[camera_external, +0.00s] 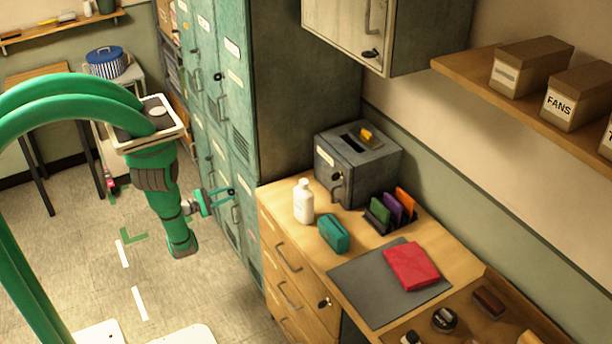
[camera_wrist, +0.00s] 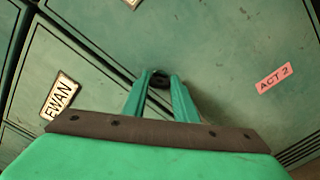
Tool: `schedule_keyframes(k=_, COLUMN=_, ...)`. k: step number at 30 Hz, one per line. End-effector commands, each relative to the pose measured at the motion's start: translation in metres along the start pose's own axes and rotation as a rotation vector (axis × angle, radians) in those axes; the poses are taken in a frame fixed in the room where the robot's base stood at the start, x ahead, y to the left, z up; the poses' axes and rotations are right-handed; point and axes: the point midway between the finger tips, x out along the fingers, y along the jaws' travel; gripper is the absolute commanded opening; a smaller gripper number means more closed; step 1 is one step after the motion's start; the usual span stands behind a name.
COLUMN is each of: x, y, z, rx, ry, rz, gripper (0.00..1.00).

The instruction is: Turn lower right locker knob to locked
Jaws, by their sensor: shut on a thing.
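The teal locker bank (camera_external: 305,110) stands at the middle left in the external view, with doors facing left. My gripper (camera_external: 230,194) reaches from my green arm to a lower door at its right end. In the wrist view my gripper (camera_wrist: 160,78) has its two green fingers on either side of a small dark round knob (camera_wrist: 160,81) and is shut on it. The door (camera_wrist: 220,50) behind bears a pink "ACT 2" label (camera_wrist: 273,78). The fingers partly hide the knob, and I cannot tell which way it is turned. In the external view the knob is too small to make out.
A neighbouring door bears an "EWAN" label (camera_wrist: 60,97). A wooden desk (camera_external: 275,240) with drawers stands right of the lockers, carrying a grey box (camera_external: 340,170) and a white bottle (camera_external: 304,202). The floor (camera_external: 80,240) left of the lockers is mostly clear.

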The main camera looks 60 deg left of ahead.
Motion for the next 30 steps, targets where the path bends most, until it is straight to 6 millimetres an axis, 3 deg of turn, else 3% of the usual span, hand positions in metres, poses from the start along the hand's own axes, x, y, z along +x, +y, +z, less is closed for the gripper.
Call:
schedule_keyframes(k=15, x=0.0005, y=-0.0023, z=0.0001, rx=0.428, ry=-0.002, rz=-0.001, gripper=0.03)
schedule_keyframes(k=30, x=0.0006, y=-0.0029, z=0.0, rx=0.582, ry=-0.003, rz=-0.001, gripper=0.03)
